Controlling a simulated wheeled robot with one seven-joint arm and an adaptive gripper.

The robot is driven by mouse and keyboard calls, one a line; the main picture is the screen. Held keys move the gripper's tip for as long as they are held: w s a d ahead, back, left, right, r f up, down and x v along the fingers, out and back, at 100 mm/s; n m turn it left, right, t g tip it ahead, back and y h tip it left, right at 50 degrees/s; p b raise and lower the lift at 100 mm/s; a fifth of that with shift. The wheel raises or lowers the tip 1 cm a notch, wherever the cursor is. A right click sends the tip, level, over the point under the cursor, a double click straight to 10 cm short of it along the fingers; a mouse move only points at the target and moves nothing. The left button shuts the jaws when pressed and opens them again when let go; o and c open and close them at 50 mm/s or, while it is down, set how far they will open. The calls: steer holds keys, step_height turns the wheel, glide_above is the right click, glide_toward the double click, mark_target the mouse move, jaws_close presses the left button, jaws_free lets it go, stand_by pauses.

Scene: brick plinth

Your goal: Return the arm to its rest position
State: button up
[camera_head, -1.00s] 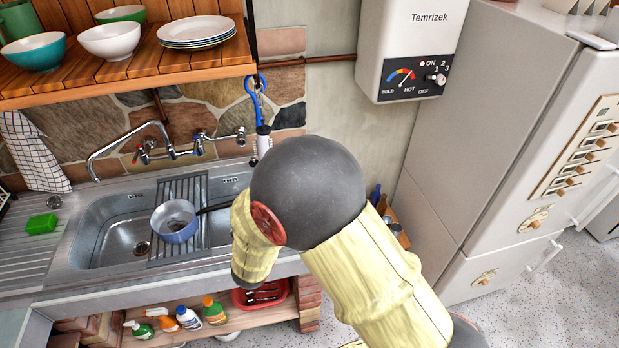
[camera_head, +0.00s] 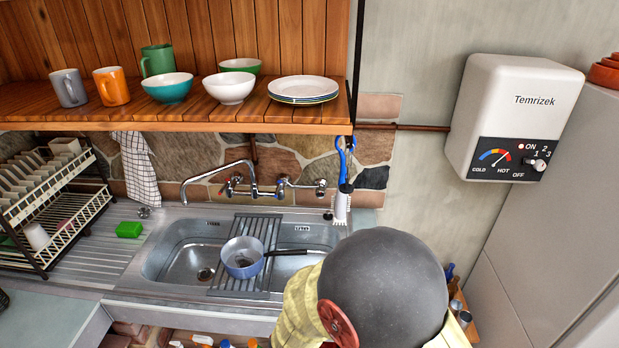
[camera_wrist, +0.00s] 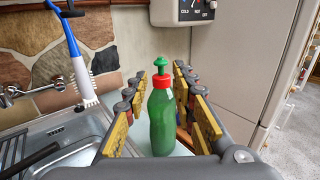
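My gripper (camera_wrist: 161,92) is open in the wrist view, with its yellow-padded fingers spread to the left and right. A green bottle (camera_wrist: 163,122) with a red collar and green cap stands upright on a pale surface beside the sink, in the gap between the fingers. Gaps show on both sides of the bottle, so the fingers do not grip it. In the head view my arm's dark joint and yellow sleeve fill the lower right and hide the gripper and the bottle.
The sink (camera_head: 170,265) holds a blue pan (camera_head: 243,262) on its ribbed divider. A wooden shelf (camera_head: 60,118) with bowls, mugs and plates overhangs it. A blue-handled brush (camera_head: 342,205) hangs right of the tap. A water heater (camera_head: 515,110) and a fridge (camera_head: 545,235) stand right.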

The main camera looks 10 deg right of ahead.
steer(key=s+d+f+m+g+y+b, duration=0.1)
steer(key=s+f+m+g+y, duration=0.3)
steer(key=s+m, duration=0.4)
steer(key=s+f+m+g+y, duration=0.1)
steer(key=s+f+m+g, duration=0.35)
steer(key=s+g, duration=0.35)
steer(key=s+a+r+m+t+y+b, duration=0.3)
steer(key=s+a+r+m+y, duration=0.1)
steer(key=a+m+y, duration=0.45)
step_height(320, 180, up, 9)
steer(key=m+t+y+b, duration=0.1)
steer(key=m+t+b, duration=0.1)
steer(key=m+t, duration=0.2)
steer(key=shift+s+d, duration=0.25)
steer(key=shift+d, duration=0.2)
